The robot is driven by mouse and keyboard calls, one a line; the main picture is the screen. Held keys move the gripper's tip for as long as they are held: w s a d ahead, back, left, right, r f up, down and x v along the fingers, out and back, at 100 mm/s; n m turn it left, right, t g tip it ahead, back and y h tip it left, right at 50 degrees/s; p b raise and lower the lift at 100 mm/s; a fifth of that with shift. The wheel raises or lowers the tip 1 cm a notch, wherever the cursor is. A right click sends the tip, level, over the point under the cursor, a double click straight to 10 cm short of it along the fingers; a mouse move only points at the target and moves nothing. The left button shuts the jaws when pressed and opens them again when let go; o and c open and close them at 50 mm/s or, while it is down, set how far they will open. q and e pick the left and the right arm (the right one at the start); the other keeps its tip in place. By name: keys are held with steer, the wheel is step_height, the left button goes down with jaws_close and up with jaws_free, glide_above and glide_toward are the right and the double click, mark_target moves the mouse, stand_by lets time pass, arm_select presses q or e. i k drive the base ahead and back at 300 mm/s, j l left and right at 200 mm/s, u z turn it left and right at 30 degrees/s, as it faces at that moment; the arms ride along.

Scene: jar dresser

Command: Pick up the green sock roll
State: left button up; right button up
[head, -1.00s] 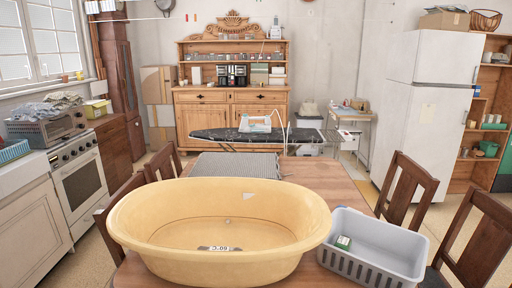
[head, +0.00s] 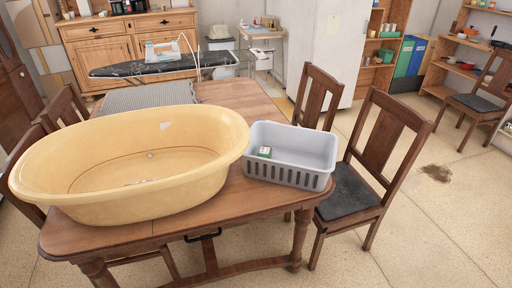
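I see no green sock roll that I can identify for certain. A small green and white item (head: 264,152) lies inside the grey plastic basket (head: 318,180), at its left end. It is too small to tell what it is. The basket stands on the wooden table (head: 215,197), to the right of a large yellow tub (head: 70,212). Neither of my grippers shows in the head view.
Wooden chairs (head: 385,140) stand right of the table. An ironing board (head: 165,67) with an iron is behind it, before a wooden dresser (head: 140,50). A dark stain (head: 436,173) marks the otherwise open floor at the right.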

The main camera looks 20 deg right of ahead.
mark_target(264, 151)
steer(key=i+l, duration=0.25)
steer(key=i, duration=0.25)
steer(key=i+l+z, duration=0.15)
steer(key=i+l, duration=0.15)
steer(key=i, duration=0.15)
